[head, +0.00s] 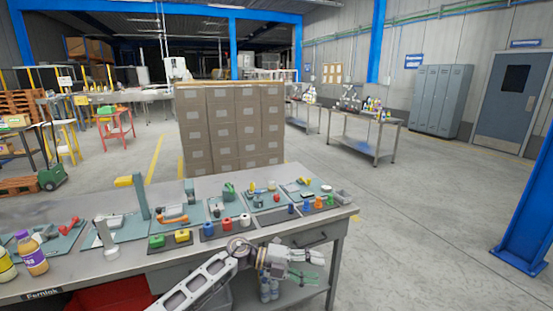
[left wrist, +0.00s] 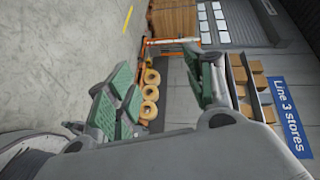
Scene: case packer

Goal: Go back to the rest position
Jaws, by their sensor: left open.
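My left gripper (head: 308,266) is in front of the workbench (head: 262,236), near its right end, at the end of my pale arm. It is open, with nothing visible between its fingers. In the left wrist view the two green-padded fingers (left wrist: 165,88) stand well apart. My right gripper is not in view.
The bench holds teal mats, coloured parts and bottles (head: 32,254). A stack of brown cartons (head: 232,125) stands behind it. A steel table (head: 362,132) and grey lockers (head: 442,100) are farther back. A blue post (head: 530,205) stands right. The floor between is clear.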

